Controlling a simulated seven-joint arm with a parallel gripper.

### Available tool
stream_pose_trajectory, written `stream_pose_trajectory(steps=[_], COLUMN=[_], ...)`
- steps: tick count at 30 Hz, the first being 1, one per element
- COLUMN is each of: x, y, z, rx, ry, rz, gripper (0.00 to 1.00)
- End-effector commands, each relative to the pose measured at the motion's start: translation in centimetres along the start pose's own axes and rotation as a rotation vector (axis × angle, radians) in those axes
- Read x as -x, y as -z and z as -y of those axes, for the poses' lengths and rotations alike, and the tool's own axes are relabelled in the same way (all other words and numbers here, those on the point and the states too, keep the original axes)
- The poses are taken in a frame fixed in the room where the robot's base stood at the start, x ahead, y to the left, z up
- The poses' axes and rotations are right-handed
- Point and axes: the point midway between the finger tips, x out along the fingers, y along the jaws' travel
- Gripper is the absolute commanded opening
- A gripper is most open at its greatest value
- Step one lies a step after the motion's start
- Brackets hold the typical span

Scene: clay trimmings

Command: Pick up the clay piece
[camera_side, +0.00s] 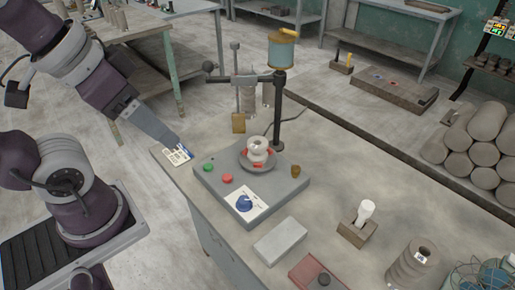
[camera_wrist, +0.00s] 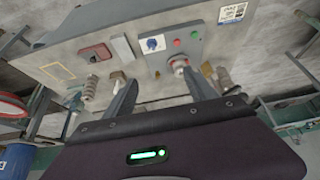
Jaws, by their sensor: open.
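A pale, waisted piece (camera_side: 257,149), which looks like the clay piece, stands upright on a dark round dish (camera_side: 247,165) with red parts around its base. The dish sits on a grey machine base (camera_side: 209,178). In the wrist view the pale piece (camera_wrist: 179,66) shows small, beyond the fingers. My gripper (camera_side: 183,148) is at the left edge of the bench, above a printed card (camera_side: 176,157), left of the machine and apart from the piece. In the wrist view my gripper (camera_wrist: 163,84) has its two fingers spread, with nothing between them.
A dark post (camera_side: 279,115) with a crossbar and a blue-green canister (camera_side: 283,52) rises behind the piece. A grey block (camera_side: 280,241), a wooden holder (camera_side: 357,229) and a ridged clay-coloured stack (camera_side: 410,268) stand toward the front right.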

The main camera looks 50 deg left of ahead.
Motion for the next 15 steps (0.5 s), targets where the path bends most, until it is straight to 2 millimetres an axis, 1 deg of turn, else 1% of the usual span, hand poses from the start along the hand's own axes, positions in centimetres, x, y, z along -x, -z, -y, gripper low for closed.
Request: stream_pose_trajectory(steps=[1,2,11,13,14,15], x=[0.0,0.0,0.2,1.5,2.3,3.6], y=[0.0,0.0,0.2,0.9,1.4,2.2], z=[0.0,0.0,0.0,0.0,0.0,0.0], rx=[0.0,0.0,0.0,0.0,0.0,0.0], ry=[0.0,0.0,0.0,0.0,0.0,0.0], rz=[0.0,0.0,-0.002,-0.006,-0.007,-0.009], gripper=[0.77,0.79,0.79,0.79,0.79,0.79])
